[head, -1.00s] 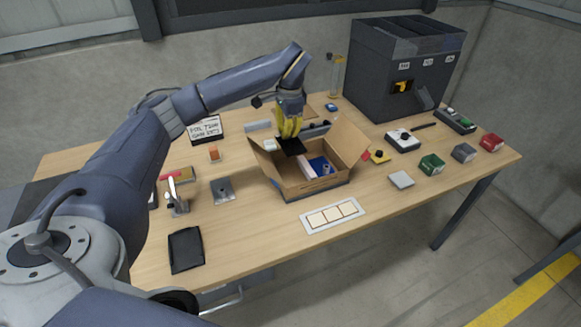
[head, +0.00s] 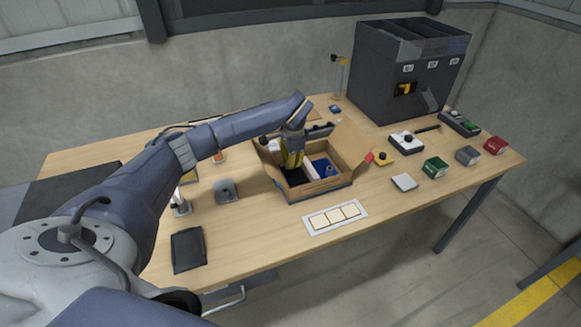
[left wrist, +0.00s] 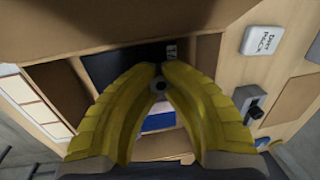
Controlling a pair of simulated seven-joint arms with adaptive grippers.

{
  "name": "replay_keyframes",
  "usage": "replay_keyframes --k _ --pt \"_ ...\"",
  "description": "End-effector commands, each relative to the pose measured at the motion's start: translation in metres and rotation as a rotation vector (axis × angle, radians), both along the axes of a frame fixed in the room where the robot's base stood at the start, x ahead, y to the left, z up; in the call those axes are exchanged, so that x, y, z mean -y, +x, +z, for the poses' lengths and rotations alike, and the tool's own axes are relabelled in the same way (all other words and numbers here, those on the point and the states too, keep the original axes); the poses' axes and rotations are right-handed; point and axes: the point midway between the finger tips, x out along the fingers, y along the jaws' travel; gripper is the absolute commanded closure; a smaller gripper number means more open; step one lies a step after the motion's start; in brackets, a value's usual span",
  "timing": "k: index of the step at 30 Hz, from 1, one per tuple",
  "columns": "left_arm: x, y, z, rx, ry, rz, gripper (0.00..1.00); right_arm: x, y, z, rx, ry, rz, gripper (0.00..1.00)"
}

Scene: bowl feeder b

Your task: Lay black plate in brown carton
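The open brown carton (head: 322,189) stands on the middle of the table with its flaps spread. My left gripper (head: 293,166) reaches down into its left part, yellow fingers pointing downward. The fingers are drawn together at the tips in the left wrist view (left wrist: 159,70), shut on the black plate (left wrist: 110,66). The plate shows as a dark patch low inside the carton in the head view (head: 297,178), mostly hidden by the fingers. I cannot tell whether it touches the carton floor. My right gripper is not in view.
Blue and white items (head: 322,166) lie in the carton's right part. A white-framed panel (head: 334,216) lies in front of the carton, a black tray (head: 188,249) at the front left. A dark hopper box (head: 405,75) stands behind right. Several small boxes line the right side.

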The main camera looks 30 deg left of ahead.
Motion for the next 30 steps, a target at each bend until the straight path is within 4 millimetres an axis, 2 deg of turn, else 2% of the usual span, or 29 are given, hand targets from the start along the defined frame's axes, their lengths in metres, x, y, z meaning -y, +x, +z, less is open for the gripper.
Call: replay_keyframes --k 5,16,18,22,30 --pt "0.0 -0.001 -0.021 -0.002 -0.001 0.001 1.0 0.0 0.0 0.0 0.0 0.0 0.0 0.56" --pt "0.0 0.0 -0.024 0.0 0.0 0.0 1.0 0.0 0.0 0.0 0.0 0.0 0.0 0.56" --pt "0.0 0.0 -0.025 0.0 0.0 0.0 0.88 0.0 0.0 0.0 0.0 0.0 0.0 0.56" --pt "0.0 0.0 -0.025 0.0 0.0 0.0 0.73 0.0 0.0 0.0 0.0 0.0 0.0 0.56" --pt "0.0 0.0 -0.024 0.0 0.0 0.0 0.71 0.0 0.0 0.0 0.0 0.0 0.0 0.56"
